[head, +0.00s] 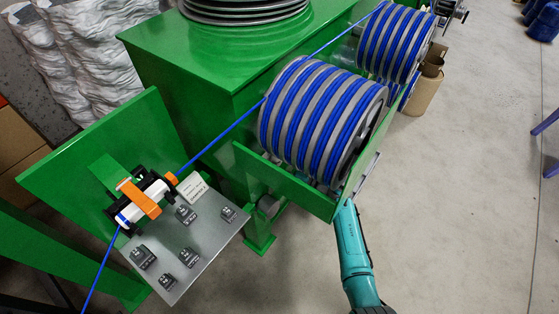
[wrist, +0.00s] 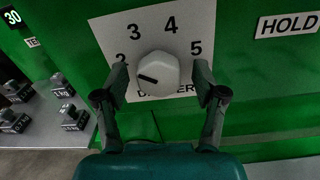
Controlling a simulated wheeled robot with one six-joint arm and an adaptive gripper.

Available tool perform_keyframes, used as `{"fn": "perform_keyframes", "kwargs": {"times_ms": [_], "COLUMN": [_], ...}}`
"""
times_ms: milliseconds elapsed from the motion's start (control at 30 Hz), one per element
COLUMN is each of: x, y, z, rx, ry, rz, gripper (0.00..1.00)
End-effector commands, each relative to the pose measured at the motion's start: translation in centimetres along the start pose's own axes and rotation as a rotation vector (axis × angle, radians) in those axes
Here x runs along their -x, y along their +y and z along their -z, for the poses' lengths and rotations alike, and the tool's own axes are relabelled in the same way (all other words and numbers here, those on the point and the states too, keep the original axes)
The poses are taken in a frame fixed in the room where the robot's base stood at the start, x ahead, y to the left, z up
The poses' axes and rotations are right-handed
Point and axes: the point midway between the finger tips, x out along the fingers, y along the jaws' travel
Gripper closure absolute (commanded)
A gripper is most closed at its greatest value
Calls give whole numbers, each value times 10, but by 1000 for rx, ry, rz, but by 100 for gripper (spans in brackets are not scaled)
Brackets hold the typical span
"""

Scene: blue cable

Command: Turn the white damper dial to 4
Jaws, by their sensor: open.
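The white damper dial (wrist: 158,73) is round and sits on a pale scale plate (wrist: 110,28) on the green panel in the wrist view. The numbers 2, 3, 4 and 5 show around it, with 4 at the upper right. My gripper (wrist: 160,77) is open, with one finger on each side of the dial and gaps between. In the head view the dial and my fingers are hidden.
A HOLD label (wrist: 287,24) is right of the plate. Several small weights (wrist: 72,117) stand on a metal shelf (head: 168,265). Blue cable drums (head: 318,118) sit above my teal arm. A blue cable (head: 228,130) runs past the green machine.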

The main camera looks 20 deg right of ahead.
Motion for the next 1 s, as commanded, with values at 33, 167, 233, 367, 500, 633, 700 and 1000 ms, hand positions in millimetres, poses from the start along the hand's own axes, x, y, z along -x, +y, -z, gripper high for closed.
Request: {"fn": "perform_keyframes", "kwargs": {"times_ms": [33,167,233,367,500,633,700,1000], "x": [-3,-6,-7,-6,-6,-6,-6,-6], "y": [1,1,1,1,0,0,0,0], "z": [1,1,1,1,1,1,0,0], "rx": [-1,-1,-1,-1,-1,-1,-1,-48], "ry": [1,1,1,1,1,1,1,-1], "rz": [-1,-1,-1,-1,0,0,-1,-1], "gripper": [30,30,30,30,60,90,90,90]}}
